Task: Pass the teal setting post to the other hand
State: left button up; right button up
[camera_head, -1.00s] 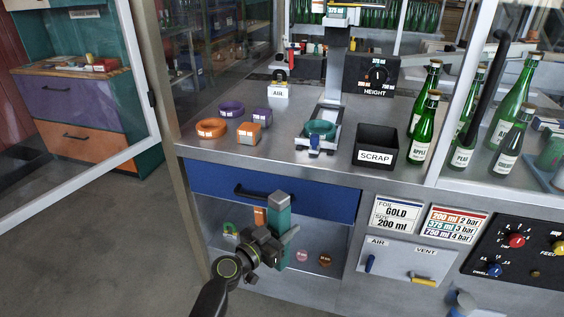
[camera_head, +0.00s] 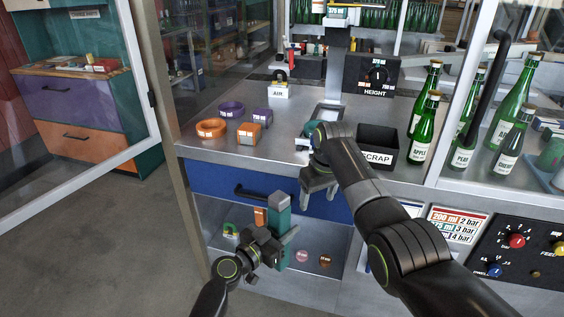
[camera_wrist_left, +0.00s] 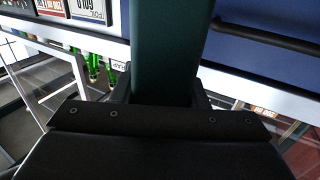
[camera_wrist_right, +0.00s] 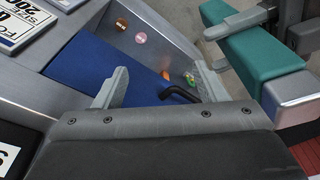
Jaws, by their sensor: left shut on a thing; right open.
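The teal setting post (camera_head: 281,224) stands roughly upright in my left gripper (camera_head: 280,246), in front of the open shelf under the bench. It has a grey metal end at the top. My left gripper is shut on it. The teal post fills the middle of the left wrist view (camera_wrist_left: 165,50). My right gripper (camera_head: 318,190) is open and empty, above and to the right of the post, by the blue drawer. In the right wrist view, the post (camera_wrist_right: 262,60) lies to the right of my open fingers (camera_wrist_right: 162,82), apart from them.
The blue drawer (camera_head: 230,191) with a black handle is close behind both grippers. The shelf below holds small coloured pieces. On the bench are coloured rings (camera_head: 212,128), a black SCRAP box (camera_head: 392,143) and green bottles (camera_head: 425,115). Open floor lies at left.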

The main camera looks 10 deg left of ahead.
aim_at(282, 196)
pick_arm(q)
jog(key=shift+r, duration=0.1)
pick_arm(e)
jog(key=s+a+r+n, duration=0.1)
jog(key=s+a+r, duration=0.1)
jog(key=r, duration=0.2)
jog(key=s+a+r+n, duration=0.1)
jog(key=s+a+r, duration=0.1)
jog(key=r, duration=0.3)
jog(key=s+a+r+n+g+h, duration=0.1)
jog(key=s+a+r, duration=0.2)
jog(key=r, duration=0.2)
jog(key=shift+a, duration=0.35)
jog(key=shift+s+f, duration=0.1)
jog(key=shift+s, duration=0.05)
notch_tip(282, 196, down, 12)
jog(key=shift+r, duration=0.2)
jog(key=c, duration=1.1)
pick_arm(q)
jog(key=o, duration=1.3)
jog(key=shift+c, duration=0.2)
pick_arm(e)
jog(key=shift+c, duration=0.8)
